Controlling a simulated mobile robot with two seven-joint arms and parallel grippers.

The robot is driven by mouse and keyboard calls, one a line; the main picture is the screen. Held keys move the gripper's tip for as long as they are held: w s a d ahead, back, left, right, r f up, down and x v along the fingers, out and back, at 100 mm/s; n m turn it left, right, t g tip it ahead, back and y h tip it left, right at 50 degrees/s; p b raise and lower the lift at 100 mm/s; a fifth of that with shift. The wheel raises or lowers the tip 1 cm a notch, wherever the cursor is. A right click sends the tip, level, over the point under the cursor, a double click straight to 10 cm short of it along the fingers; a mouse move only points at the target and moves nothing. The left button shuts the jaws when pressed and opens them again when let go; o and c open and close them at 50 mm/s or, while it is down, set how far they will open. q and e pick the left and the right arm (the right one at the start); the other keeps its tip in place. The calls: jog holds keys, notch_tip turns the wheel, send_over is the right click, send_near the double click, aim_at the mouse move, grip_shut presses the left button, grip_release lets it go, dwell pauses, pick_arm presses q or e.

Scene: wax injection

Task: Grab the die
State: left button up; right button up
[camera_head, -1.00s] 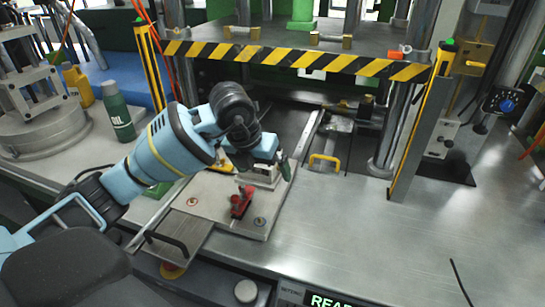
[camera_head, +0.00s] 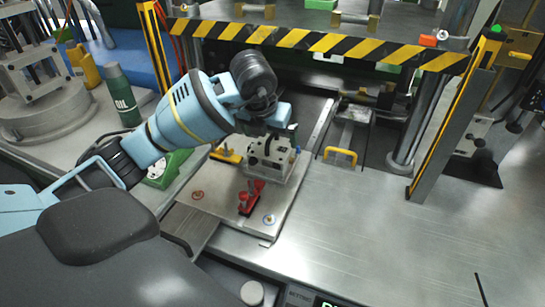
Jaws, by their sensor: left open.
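The die (camera_head: 272,160) appears to be the grey metal block with dark holes on a light metal plate (camera_head: 222,195). My left arm comes in from the left, and its left gripper (camera_head: 275,130) is just above and behind the die's top. The wrist and gripper hide part of the die's back. The left gripper is open; its fingers are small and partly hidden, so I cannot tell whether they touch the die. My right gripper is not in view.
A red clamp (camera_head: 247,197) stands on the plate in front of the die. A yellow handle (camera_head: 340,156) lies to the right. A striped bar (camera_head: 310,40) crosses above. A green oil bottle (camera_head: 121,95) stands at left. The bench at right is clear.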

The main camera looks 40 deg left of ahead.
aim_at(271, 148)
pick_arm(q)
jog(key=shift+f, duration=0.4)
jog(key=x, duration=0.4)
jog(key=shift+w+a+f, duration=0.1)
jog(key=shift+a, duration=0.05)
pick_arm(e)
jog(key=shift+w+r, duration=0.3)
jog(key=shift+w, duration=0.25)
